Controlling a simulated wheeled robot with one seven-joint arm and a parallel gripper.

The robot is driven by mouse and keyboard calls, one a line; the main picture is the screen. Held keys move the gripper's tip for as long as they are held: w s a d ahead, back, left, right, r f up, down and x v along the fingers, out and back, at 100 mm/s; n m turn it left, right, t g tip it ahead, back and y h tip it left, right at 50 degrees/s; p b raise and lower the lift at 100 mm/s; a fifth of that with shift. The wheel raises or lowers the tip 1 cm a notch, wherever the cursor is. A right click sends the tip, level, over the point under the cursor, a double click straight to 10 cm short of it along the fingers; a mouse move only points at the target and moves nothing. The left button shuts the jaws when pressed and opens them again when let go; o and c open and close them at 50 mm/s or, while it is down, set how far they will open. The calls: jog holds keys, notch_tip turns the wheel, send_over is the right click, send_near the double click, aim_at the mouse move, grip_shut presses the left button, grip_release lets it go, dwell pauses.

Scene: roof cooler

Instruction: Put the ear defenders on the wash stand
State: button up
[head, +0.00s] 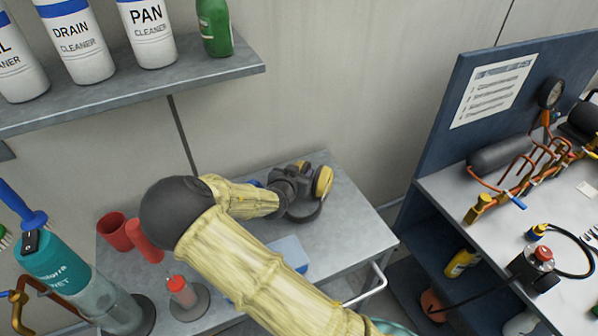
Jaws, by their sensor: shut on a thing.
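The ear defenders (323,181), with yellow-and-black cups and a dark headband, show in the head view at the far right part of a grey metal-topped stand (345,220). My gripper (298,186) is shut on them, with its fingers partly hidden by its own dark body. The headband hangs low over the top; I cannot tell whether it touches the surface. No label shows whether this grey stand is the wash stand. My arm in its yellowish sleeve hides the middle of the stand.
Red cups (115,232), a red-capped bottle (181,291) and a light blue item (288,252) are on or near the stand. A shelf (180,88) with cleaner bottles hangs above left. A blue-backed bench (500,190) stands right, with gauge and pipes.

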jog(key=o, duration=1.1)
jog(key=shift+f, duration=0.1)
jog(key=shift+s+a, duration=0.1)
jog(key=v, duration=1.2)
